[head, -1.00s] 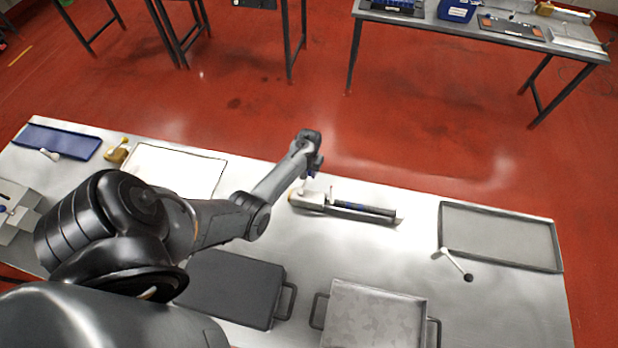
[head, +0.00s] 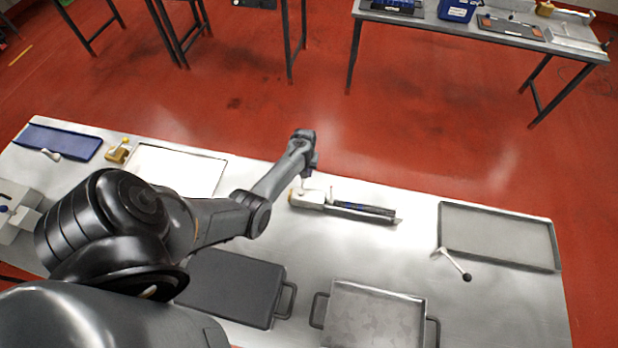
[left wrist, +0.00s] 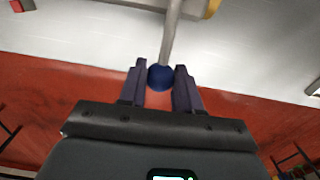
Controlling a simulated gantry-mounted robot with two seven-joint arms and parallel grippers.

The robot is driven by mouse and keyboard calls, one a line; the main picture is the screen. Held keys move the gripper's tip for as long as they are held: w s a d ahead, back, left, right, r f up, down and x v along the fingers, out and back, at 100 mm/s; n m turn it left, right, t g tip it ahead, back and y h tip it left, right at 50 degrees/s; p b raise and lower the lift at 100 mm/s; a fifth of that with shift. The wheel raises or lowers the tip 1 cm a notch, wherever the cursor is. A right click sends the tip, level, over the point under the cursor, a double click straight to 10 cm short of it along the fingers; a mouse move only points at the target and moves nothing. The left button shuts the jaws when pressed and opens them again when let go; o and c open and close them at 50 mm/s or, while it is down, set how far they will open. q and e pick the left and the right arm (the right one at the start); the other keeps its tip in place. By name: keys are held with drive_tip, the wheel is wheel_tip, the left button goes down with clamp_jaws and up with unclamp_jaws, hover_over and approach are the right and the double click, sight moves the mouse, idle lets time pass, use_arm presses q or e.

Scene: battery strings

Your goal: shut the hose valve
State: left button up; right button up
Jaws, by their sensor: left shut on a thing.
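A pale valve-like body (head: 312,199) with a yellowish left end lies at the middle of the bench's far edge. A dark bar (head: 362,214) with blue marks extends to its right. My left gripper (head: 305,181) is just above that body's left part. In the left wrist view the gripper (left wrist: 160,78) is shut on a blue ball knob (left wrist: 160,80), which sits between its fingers at the end of a grey lever rod (left wrist: 171,35). The knob is hidden in the head view. I cannot tell how far the valve is turned. My right gripper is out of view.
A black-knobbed lever (head: 455,264) stands before a grey tray (head: 500,266) at right. A yellow-knobbed brass piece (head: 117,154) is by a white panel (head: 178,168) at left. A dark plate (head: 232,290) and a handled metal tray (head: 375,315) lie at the front.

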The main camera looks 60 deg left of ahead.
use_arm(q)
drive_tip(key=shift+s+a+n, duration=0.2)
drive_tip(key=shift+s+n, duration=0.05)
drive_tip(key=shift+n, duration=0.25)
drive_tip(key=shift+s+a, duration=0.1)
drive_tip(key=shift+s+a+n+p, duration=0.3)
drive_tip(key=shift+s+n+p, duration=0.25)
drive_tip(key=shift+n, duration=0.45)
drive_tip(key=shift+s, duration=0.15)
drive_tip(key=n, duration=0.1)
drive_tip(key=s+n+p, duration=0.1)
drive_tip(key=shift+s+a+n, duration=0.2)
drive_tip(key=shift+a+n, duration=0.1)
idle(0.4)
